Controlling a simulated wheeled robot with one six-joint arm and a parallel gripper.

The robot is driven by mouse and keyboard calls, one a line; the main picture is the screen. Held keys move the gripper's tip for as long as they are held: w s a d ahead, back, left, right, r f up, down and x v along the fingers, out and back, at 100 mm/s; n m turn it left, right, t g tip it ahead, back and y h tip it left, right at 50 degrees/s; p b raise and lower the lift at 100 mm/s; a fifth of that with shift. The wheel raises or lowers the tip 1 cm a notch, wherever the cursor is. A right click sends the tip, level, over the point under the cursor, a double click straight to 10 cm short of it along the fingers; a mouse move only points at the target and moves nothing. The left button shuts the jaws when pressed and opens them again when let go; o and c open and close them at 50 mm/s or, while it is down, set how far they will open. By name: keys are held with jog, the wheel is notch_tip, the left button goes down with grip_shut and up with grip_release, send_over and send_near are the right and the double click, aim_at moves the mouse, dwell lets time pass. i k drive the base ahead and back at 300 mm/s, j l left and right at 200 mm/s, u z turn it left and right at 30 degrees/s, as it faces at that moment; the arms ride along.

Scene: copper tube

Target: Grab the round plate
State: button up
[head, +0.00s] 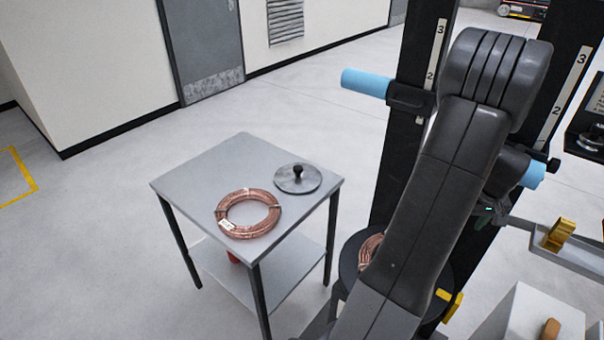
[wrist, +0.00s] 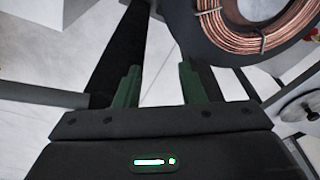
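The round plate (head: 298,181) is a flat grey metal disc with a black knob at its centre. It lies on the right part of the grey table's top (head: 205,165) in the head view. A copper tube coil (head: 248,228) with a white tag lies beside it, nearer the front corner. My gripper shows in the wrist view (wrist: 158,85), with two green fingers apart and nothing between them.
Another copper coil sits on a dark round holder right of the table (head: 369,250); a coil on a dark disc also shows in the wrist view (wrist: 210,25). A black frame with blue rollers (head: 367,83) stands behind my arm. The floor left of the table is clear.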

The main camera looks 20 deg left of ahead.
aim_at(293, 177)
jog(key=i+j+z, duration=0.1)
jog(key=j, duration=0.9)
jog(key=i+j, duration=0.1)
jog(key=j, duration=0.95)
jog(key=i+j, duration=0.15)
jog(key=j, duration=0.15)
jog(key=i+j+z, duration=0.1)
jog(key=j, duration=0.2)
jog(key=i+j, duration=0.35)
jog(key=j, duration=0.25)
jog(key=z, duration=0.05)
